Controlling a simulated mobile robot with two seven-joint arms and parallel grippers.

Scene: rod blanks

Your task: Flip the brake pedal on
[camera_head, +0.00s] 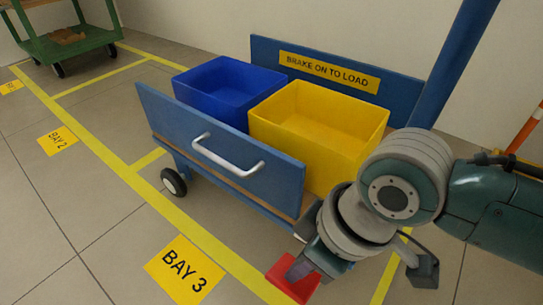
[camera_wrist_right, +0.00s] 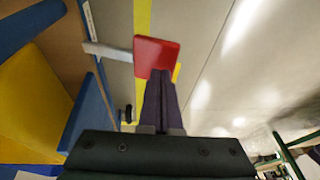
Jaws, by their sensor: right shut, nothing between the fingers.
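The red brake pedal (camera_head: 284,282) sits low at the near end of the blue cart (camera_head: 220,165), beside the yellow floor line. In the right wrist view the pedal (camera_wrist_right: 152,52) is a flat red plate on a pale arm coming from the cart. My right gripper (camera_head: 299,270) is shut and empty, pointing down with its fingertips over the pedal. In the wrist view its dark fingertips (camera_wrist_right: 160,80) overlap the pedal's edge; I cannot tell whether they touch. The gripper hides part of the pedal. My left gripper is not in view.
The cart holds a blue bin (camera_head: 200,98) and a yellow bin (camera_head: 300,150), under a "BRAKE ON TO LOAD" sign (camera_head: 328,72). A white handle (camera_head: 228,160) sticks out from its near panel. Floor around BAY 3 (camera_head: 185,270) is clear.

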